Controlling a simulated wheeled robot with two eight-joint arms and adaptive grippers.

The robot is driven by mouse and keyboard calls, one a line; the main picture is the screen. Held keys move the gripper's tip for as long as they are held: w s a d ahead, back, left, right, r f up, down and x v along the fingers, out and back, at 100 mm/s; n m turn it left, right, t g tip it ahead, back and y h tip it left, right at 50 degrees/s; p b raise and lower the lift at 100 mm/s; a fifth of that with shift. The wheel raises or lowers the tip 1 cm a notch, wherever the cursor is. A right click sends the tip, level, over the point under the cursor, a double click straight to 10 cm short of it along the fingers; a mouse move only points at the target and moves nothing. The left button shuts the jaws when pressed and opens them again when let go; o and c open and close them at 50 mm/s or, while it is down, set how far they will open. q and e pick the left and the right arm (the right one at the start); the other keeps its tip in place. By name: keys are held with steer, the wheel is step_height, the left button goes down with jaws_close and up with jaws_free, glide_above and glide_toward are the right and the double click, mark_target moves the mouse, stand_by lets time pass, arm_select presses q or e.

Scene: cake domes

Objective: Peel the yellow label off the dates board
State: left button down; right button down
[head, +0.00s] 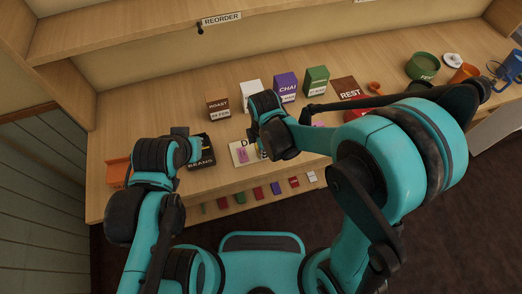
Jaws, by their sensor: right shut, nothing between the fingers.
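The dates board (236,147), a cream card with a large "D" showing, lies on the counter at the middle. A pink label (243,156) is on its left part. My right wrist and forearm cover the board's right part, and I cannot make out a yellow label. My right gripper (252,136) is over the board's far edge, shut and empty, mostly hidden by its own wrist; I cannot tell whether it touches the board. My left gripper (181,131) is at the far left corner of the black beans board (201,161); its fingers are too hidden to read.
Behind stand a brown roast box (218,106), a white box (251,90), a purple chai box (286,86) and a green box (316,79). A brown rest board (347,88) and green bowl (423,66) are right. An orange container (117,172) is left. Small coloured tags line the counter's front.

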steer(key=shift+s+d+r+p, duration=0.1)
steer(key=shift+s+r+p, duration=0.15)
steer(key=shift+r+p, duration=0.55)
steer(key=shift+s+d+r+p, duration=0.1)
steer(key=shift+s+r+p, duration=0.25)
steer(key=shift+r, duration=0.65)
stand_by(0.4)
steer(key=shift+w, duration=0.15)
step_height(320, 180, up, 5)
steer(key=p, duration=0.4)
stand_by(0.4)
